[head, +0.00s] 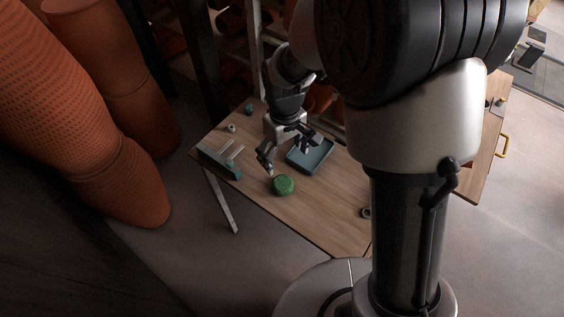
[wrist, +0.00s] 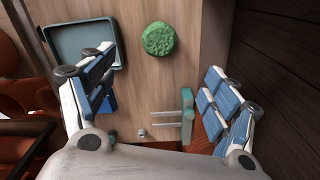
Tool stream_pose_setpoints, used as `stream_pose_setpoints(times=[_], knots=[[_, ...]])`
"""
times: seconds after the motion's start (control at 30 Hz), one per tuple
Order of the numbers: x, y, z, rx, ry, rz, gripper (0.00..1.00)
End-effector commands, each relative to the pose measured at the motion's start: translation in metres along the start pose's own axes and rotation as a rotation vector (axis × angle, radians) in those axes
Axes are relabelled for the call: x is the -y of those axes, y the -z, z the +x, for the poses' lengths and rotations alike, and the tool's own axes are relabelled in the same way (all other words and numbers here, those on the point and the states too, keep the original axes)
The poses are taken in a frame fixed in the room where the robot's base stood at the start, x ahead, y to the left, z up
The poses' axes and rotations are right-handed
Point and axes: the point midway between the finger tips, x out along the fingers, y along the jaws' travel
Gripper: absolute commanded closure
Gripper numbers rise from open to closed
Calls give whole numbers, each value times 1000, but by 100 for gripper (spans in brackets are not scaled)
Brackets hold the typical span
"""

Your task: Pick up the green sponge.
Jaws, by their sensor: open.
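The green sponge (head: 283,186) is a round, rough-textured puck lying on the wooden table near its front edge. In the wrist view the sponge (wrist: 158,39) sits at the top middle, beyond the fingertips and between their lines. My gripper (head: 289,158) is open and empty above the table, a little behind the sponge in the head view. In the wrist view the two fingers of my gripper (wrist: 165,78) are spread wide, one at left and one at right. They look apart from the sponge.
A blue-grey tray (head: 328,161) lies right of my gripper, partly behind a finger in the wrist view. A green rack with pale rods (head: 211,160) stands at the table's left edge. A dark ring (head: 365,212) lies at the right. Wood around the sponge (head: 315,209) is clear.

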Motion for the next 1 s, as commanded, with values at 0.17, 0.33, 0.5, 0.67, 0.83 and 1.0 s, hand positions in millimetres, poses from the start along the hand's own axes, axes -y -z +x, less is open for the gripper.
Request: stream_pose_setpoints(times=[0.17, 0.33, 0.5, 0.67, 0.83, 1.0], knots=[[0, -2, 40, 7, 2, 0, 20], [0, -2, 77, 6, 2, 1, 20], [0, -2, 105, 3, 1, 1, 20], [0, -1, 115, 1, 0, 1, 20], [0, -3, 126, 3, 1, 1, 20], [1, -5, 153, 4, 1, 2, 20]])
